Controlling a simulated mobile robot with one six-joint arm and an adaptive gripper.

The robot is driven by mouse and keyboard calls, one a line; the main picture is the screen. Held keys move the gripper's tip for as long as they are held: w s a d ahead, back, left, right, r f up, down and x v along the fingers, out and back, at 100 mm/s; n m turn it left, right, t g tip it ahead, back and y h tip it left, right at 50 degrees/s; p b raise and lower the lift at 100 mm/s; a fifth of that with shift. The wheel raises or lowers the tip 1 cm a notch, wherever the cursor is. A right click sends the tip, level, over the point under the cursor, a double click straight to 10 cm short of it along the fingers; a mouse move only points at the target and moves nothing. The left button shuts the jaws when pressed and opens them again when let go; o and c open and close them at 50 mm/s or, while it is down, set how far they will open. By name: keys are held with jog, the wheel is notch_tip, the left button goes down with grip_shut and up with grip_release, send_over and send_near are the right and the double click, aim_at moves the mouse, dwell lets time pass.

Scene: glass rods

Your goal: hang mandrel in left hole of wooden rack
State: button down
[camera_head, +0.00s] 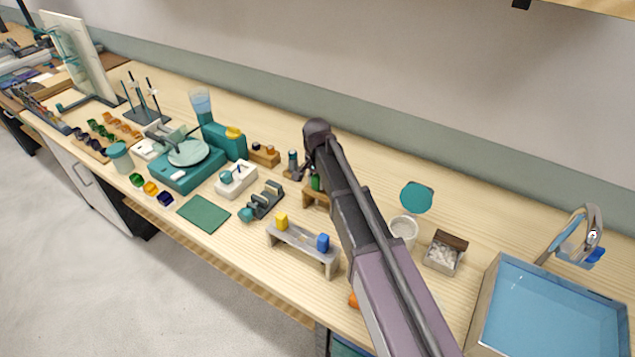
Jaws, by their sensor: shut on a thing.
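My arm reaches up from the bottom right across the bench, and its dark far end stands over the middle of the bench. My gripper does not show clearly; the arm hides that area. A brown wooden rack (311,197) stands just left of the arm and is partly hidden by it. A green piece (315,183) shows at the rack, close against the arm; I cannot tell whether it is part of a mandrel. No mandrel can be made out for certain. The rack's holes are too small or hidden to tell.
A pale grey bridge-shaped stand (303,248) with a yellow and a blue block is in front. A dark slotted holder (266,203) is to its left. A white cup (404,231), a box of pale pieces (444,254) and a water basin (550,310) are right of the arm.

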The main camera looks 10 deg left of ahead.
jog(key=shift+c, duration=1.6)
grip_release()
jog(key=shift+r, duration=0.15)
